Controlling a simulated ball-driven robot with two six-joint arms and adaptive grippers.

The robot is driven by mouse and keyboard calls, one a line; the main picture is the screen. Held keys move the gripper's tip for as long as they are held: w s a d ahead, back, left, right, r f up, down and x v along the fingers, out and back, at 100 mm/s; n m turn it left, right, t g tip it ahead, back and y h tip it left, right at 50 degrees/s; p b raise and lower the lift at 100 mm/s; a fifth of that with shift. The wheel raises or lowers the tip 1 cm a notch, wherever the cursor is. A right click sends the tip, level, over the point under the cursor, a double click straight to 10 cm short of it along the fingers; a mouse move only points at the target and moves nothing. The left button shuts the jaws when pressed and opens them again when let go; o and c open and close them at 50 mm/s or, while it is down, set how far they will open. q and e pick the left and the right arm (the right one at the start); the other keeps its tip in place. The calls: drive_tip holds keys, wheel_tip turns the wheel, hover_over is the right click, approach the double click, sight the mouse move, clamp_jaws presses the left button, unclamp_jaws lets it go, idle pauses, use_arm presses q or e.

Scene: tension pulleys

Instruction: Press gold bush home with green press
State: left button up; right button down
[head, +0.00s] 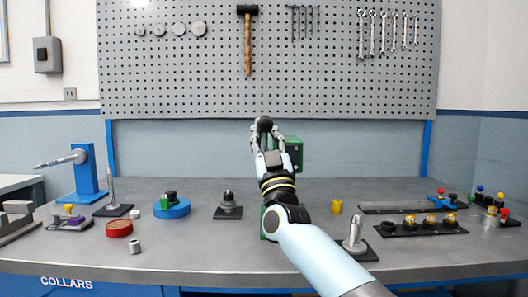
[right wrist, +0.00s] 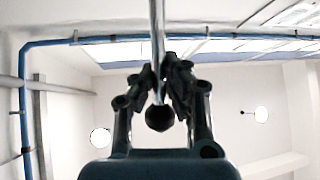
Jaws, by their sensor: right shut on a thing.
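The green press stands mid-bench, mostly hidden behind my right arm; its green head (head: 294,143) shows right of my gripper. My right gripper (head: 264,126) is raised in front of the press, shut on a black ball knob (right wrist: 159,117). In the right wrist view a thin metal rod (right wrist: 158,40) runs from the knob between the fingers. A plain yellow-gold cylinder (head: 337,206) stands on the bench right of my arm; I cannot tell whether it is the gold bush. The press's working spot is hidden by my arm. My left gripper is not in view.
A post on a black base (head: 354,243) stands near my forearm. A dark-based fixture (head: 228,211), blue disc (head: 172,211) and red ring (head: 119,229) lie left.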

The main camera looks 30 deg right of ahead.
drive_tip(key=shift+f+p, duration=0.45)
drive_tip(key=shift+f, duration=0.45)
drive_tip(key=c, duration=1.6)
unclamp_jaws()
drive_tip(key=shift+s, duration=0.2)
drive_tip(key=shift+c, duration=0.2)
drive_tip(key=shift+o, duration=1)
drive_tip(key=shift+s+a, duration=0.1)
drive_tip(key=shift+o, duration=0.5)
drive_tip(key=shift+r, duration=0.3)
drive_tip(key=v, duration=1.2)
drive_tip(key=shift+a, duration=0.1)
